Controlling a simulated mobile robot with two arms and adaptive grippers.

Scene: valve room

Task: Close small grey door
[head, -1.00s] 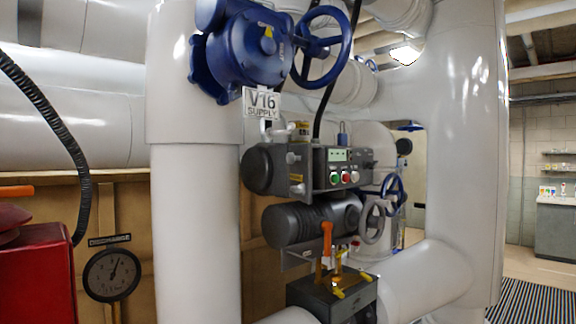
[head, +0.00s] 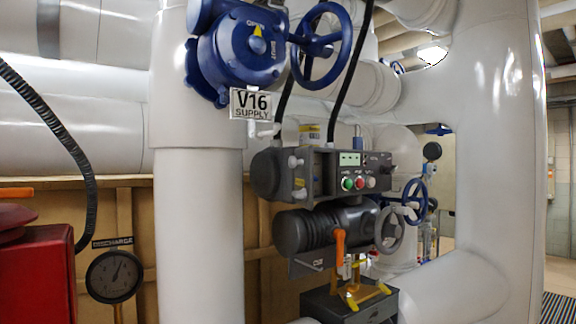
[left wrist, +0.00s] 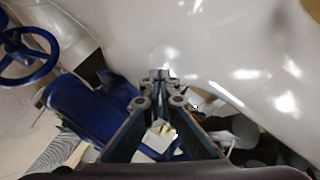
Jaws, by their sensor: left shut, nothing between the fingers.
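I cannot make out a small grey door for certain in any view. A dark grey control box (head: 352,170) with a green light strip and several buttons sits on the pipework in the middle of the head view. No open door panel shows clearly on it. My left gripper (left wrist: 160,76) shows in the left wrist view, with its fingers shut and nothing between them. A white pipe surface (left wrist: 215,45) fills the view beyond its tips, and I cannot tell whether they touch it. My right gripper is in neither current view.
A blue valve wheel (head: 321,44) is above the control box, beside the V16 sign (head: 255,105). Thick white pipes (head: 198,225) stand on both sides. A red box (head: 38,270) and a round gauge (head: 114,276) are at left. Striped flooring (head: 558,308) shows at far right.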

